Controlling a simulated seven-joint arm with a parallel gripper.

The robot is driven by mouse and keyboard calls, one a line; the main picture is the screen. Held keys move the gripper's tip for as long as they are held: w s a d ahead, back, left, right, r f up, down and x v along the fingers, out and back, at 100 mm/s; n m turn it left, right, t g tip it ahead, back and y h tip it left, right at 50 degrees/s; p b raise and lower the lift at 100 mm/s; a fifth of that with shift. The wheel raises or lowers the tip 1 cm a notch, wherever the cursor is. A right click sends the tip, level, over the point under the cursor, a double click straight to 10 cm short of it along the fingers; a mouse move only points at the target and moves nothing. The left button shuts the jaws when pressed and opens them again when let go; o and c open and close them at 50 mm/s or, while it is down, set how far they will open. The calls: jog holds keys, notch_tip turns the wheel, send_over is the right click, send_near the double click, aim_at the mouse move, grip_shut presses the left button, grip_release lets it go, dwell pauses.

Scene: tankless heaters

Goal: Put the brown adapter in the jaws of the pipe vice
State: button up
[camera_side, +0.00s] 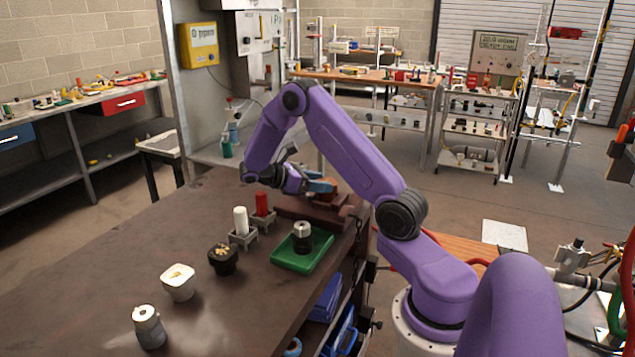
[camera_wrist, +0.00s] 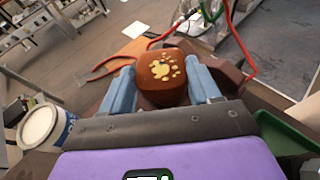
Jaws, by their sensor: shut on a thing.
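The brown adapter (camera_wrist: 162,72) is a rounded brown piece with yellow marks on its top. In the wrist view it sits between the two blue fingers of my gripper (camera_wrist: 160,84), which is shut on it. In the side view my gripper (camera_side: 321,186) is low over the pipe vice (camera_side: 318,212), a dark red-brown block at the bench's far right edge. Parts of the vice also show beside and behind the adapter in the wrist view (camera_wrist: 228,74). The adapter's underside is hidden, so I cannot tell whether it touches the jaws.
A green tray (camera_side: 287,262) holding a dark fitting (camera_side: 302,236) stands nearer on the bench. A red cylinder (camera_side: 262,204) and a white cylinder (camera_side: 241,221) stand in grey holders. A black cup (camera_side: 223,262), white cup (camera_side: 178,284) and grey canister (camera_side: 149,327) line the front. The bench's left is clear.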

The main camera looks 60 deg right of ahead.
jog(key=shift+f, duration=0.45)
jog(key=o, duration=1.5)
